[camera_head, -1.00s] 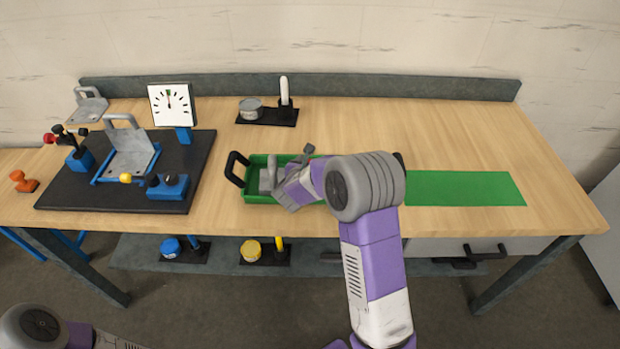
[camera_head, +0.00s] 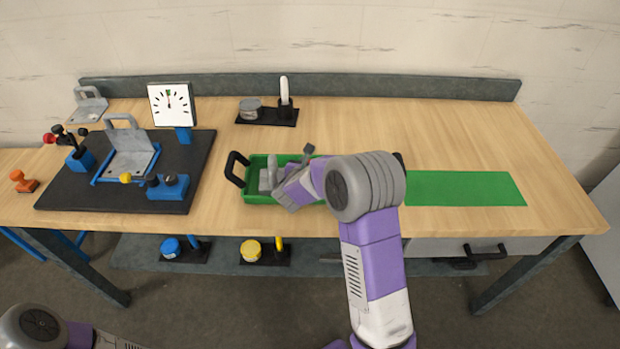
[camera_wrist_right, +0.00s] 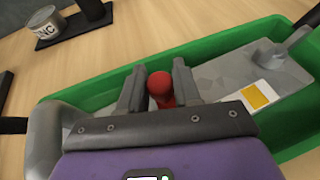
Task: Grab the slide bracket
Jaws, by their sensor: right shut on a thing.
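The green tray (camera_head: 256,161) stands mid-table, with grey metal parts in it. My right gripper (camera_head: 277,188) reaches down into the tray. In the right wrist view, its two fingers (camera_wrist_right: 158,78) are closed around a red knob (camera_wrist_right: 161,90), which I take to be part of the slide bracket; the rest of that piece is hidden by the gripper. A grey plate (camera_wrist_right: 225,78) with a yellow and white label lies in the tray to the right. A grey upright part (camera_wrist_right: 48,135) is at the left. My left gripper is out of view.
A black board (camera_head: 70,195) with a grey handled plate (camera_head: 132,160) on a blue frame and a dial (camera_head: 172,104) stands at left. A grey can (camera_head: 250,107) is behind the tray. A flat green mat (camera_head: 465,188) lies at right, with bare table behind it.

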